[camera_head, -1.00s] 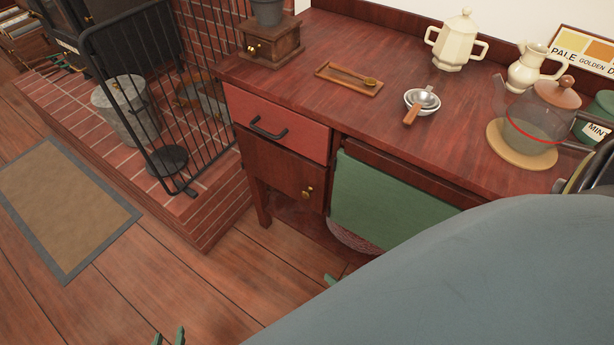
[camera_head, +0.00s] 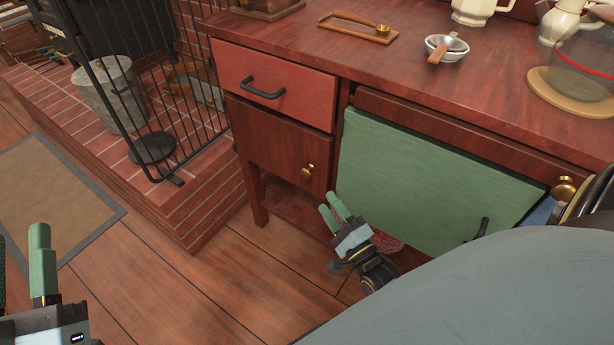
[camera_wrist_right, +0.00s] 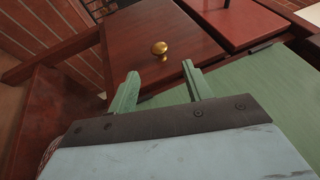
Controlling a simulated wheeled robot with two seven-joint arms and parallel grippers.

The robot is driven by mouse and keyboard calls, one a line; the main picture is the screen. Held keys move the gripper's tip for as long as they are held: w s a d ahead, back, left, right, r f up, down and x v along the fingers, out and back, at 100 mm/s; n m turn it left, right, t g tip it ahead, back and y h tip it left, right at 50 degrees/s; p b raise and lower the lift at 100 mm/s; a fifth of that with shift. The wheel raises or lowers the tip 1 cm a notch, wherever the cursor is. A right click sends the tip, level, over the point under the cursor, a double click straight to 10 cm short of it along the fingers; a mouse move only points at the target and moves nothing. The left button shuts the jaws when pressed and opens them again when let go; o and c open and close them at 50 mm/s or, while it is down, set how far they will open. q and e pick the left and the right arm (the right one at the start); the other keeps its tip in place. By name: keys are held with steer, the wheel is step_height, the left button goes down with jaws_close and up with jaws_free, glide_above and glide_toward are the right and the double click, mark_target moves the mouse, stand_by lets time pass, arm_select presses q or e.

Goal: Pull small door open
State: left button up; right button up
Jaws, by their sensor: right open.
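The small door (camera_head: 272,147) is dark red-brown wood under a red drawer and looks shut. Its round brass knob (camera_head: 308,171) is near its right edge. My right gripper (camera_head: 331,204) is open and empty, below and right of the knob in the head view. In the right wrist view the knob (camera_wrist_right: 159,48) stands ahead of the gap between the green fingertips (camera_wrist_right: 160,74), not touching them as far as I can see. My left gripper (camera_head: 20,245) is open and empty over the floor at the lower left, partly cut off by the frame edge.
The red drawer (camera_head: 278,84) has a black handle. A green panel (camera_head: 430,175) with a black handle hangs to the right of the small door, close to my right gripper. A black fire guard (camera_head: 165,90) stands at the left. The floor (camera_head: 200,290) in front is clear.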

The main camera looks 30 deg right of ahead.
mark_target(307, 178)
steer(key=b+x, duration=0.2)
steer(key=x, duration=0.7)
steer(key=shift+w+b, duration=0.35)
arm_select(q)
steer(key=shift+s+a+r+t+h, duration=0.2)
steer(key=shift+s+r+t+h, duration=0.15)
steer(key=shift+s+r+t, duration=0.65)
steer(key=shift+s+a+r+t+h, duration=0.2)
steer(key=shift+s+r+t+h, duration=0.25)
steer(key=shift+t, duration=0.85)
arm_select(e)
steer(key=shift+w+r, duration=0.15)
steer(key=shift+w, duration=0.35)
arm_select(q)
steer(key=shift+s, duration=0.1)
arm_select(e)
jaws_close()
